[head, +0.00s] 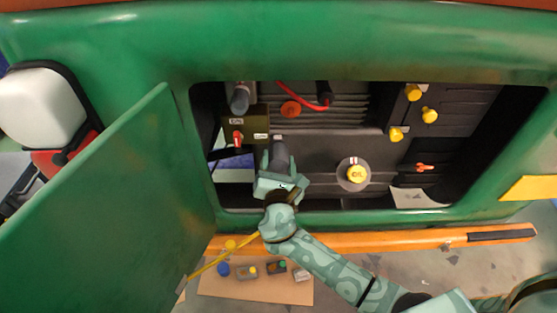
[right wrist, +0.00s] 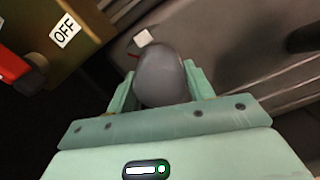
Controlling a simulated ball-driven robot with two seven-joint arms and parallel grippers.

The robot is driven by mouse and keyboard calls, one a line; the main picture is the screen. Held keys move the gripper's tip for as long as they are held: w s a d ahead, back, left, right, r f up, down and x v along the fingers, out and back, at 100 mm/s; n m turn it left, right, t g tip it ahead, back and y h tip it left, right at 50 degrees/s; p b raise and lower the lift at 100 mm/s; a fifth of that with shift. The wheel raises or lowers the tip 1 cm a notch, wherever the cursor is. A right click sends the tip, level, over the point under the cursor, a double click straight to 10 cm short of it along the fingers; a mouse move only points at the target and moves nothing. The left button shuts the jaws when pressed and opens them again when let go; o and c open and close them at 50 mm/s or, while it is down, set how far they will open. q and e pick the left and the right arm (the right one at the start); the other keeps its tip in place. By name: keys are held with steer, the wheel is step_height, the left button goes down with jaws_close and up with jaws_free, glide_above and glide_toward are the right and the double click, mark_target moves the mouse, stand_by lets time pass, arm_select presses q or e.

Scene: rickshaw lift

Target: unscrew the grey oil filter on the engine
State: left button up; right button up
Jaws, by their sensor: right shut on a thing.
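The grey oil filter (right wrist: 162,78) sits between the two fingers of my right gripper (right wrist: 160,92) in the right wrist view, and the fingers are shut on it. In the head view the filter (head: 279,143) shows as a dark grey cylinder on the left part of the engine (head: 315,150), just above my right gripper (head: 279,166). A small white tag (right wrist: 142,38) is at the filter's far end. The gripper hides part of the filter in the head view. My left gripper is not in view.
The engine bay is framed by green bodywork (head: 330,50), with an open green door (head: 120,200) on the left. A red switch (head: 238,138) on a box is close left of the filter. The yellow oil cap (head: 356,174) is to the right. A board with small parts (head: 225,287) lies below.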

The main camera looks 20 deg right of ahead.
steer(key=shift+w+r, duration=0.1)
steer(key=shift+d+r+n+p, duration=0.1)
steer(key=shift+r+n+p, duration=0.05)
steer(key=shift+n+p, duration=1.4)
steer(key=shift+n, duration=0.45)
